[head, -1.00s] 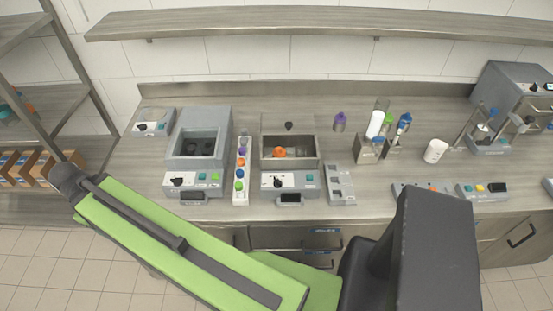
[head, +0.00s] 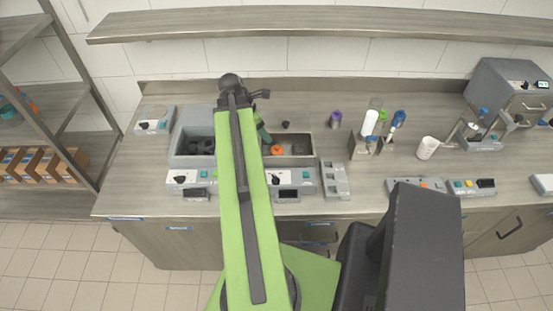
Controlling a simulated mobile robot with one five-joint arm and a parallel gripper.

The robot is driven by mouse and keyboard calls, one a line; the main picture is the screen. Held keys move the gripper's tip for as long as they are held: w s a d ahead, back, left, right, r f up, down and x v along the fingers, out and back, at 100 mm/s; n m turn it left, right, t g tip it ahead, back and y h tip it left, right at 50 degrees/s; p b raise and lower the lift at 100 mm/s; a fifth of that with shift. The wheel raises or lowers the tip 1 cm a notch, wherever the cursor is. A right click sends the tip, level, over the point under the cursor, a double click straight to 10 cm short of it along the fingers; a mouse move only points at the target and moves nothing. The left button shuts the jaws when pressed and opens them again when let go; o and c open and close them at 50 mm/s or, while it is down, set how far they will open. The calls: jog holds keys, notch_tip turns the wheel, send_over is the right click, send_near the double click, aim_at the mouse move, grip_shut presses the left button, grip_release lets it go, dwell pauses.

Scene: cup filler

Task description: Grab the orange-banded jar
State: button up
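An orange-topped item (head: 277,150), likely the orange-banded jar, sits inside the open grey basin (head: 303,161) on the counter, by the basin's left part. Its lower part is hidden by the basin's front wall. My arm reaches across the counter, and a short green link hangs down just left of the orange item. My gripper (head: 265,139) is small and dark at the lower end of that link, seemingly apart from the orange item. Its fingers are too small to tell whether they are open.
A grey machine with a dark well (head: 187,152) stands left of the arm. A purple-topped jar (head: 336,119), a holder with tall bottles (head: 362,147) and a white cup (head: 427,148) stand to the right. A shelf (head: 300,22) spans above.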

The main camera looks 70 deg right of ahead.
aim_at(276, 151)
jog(key=b+x, duration=0.9)
jog(key=x, duration=0.2)
jog(key=shift+w+a+f, duration=0.1)
jog(key=shift+w+f, duration=0.05)
jog(key=shift+w, duration=0.05)
jog(key=shift+s, duration=0.1)
jog(key=b+x, duration=0.5)
jog(key=shift+f, duration=0.15)
grip_shut()
jog(key=shift+r, duration=0.25)
notch_tip(276, 151, up, 18)
jog(key=p, duration=1.8)
